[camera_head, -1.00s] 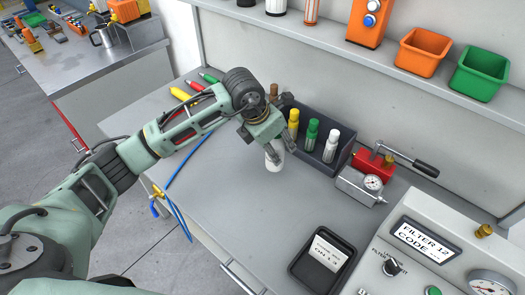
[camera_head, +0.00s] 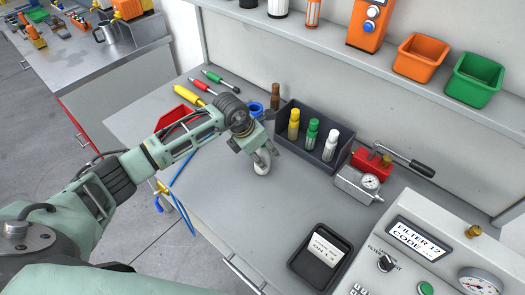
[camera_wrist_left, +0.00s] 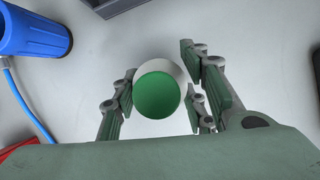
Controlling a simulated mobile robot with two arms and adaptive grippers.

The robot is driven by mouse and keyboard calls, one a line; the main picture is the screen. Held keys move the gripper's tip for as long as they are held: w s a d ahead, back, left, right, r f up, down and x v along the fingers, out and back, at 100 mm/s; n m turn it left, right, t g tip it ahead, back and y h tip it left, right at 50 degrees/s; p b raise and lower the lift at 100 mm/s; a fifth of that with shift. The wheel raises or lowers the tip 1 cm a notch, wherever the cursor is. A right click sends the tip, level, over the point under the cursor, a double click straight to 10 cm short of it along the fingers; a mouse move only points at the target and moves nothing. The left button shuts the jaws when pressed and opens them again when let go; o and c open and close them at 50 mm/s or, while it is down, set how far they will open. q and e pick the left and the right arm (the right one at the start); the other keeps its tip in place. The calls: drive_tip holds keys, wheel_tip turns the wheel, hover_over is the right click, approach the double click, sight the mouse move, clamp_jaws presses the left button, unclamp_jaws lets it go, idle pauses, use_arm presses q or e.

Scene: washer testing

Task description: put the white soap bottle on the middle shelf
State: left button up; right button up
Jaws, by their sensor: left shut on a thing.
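My left gripper (camera_head: 258,154) is shut on a white bottle (camera_head: 262,168) above or on the grey workbench, in front of the dark box. In the left wrist view the bottle shows from above as a green round cap (camera_wrist_left: 157,94) with a white rim, between the fingers (camera_wrist_left: 160,105). I cannot tell whether its base touches the bench. A grey wall shelf (camera_head: 330,29) runs along the back; I cannot tell whether it is the middle one. My right gripper is not in view.
A dark box (camera_head: 324,159) holds yellow, green and white-capped bottles. A blue cylindrical thing (camera_wrist_left: 32,28) stands near the gripper. Orange (camera_head: 420,55) and green (camera_head: 472,80) bins stand on the shelf.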

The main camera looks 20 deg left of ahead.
use_arm(q)
drive_tip(key=o, duration=1)
drive_tip(key=shift+f, duration=0.15)
drive_tip(key=shift+c, duration=0.2)
drive_tip(key=o, duration=0.5)
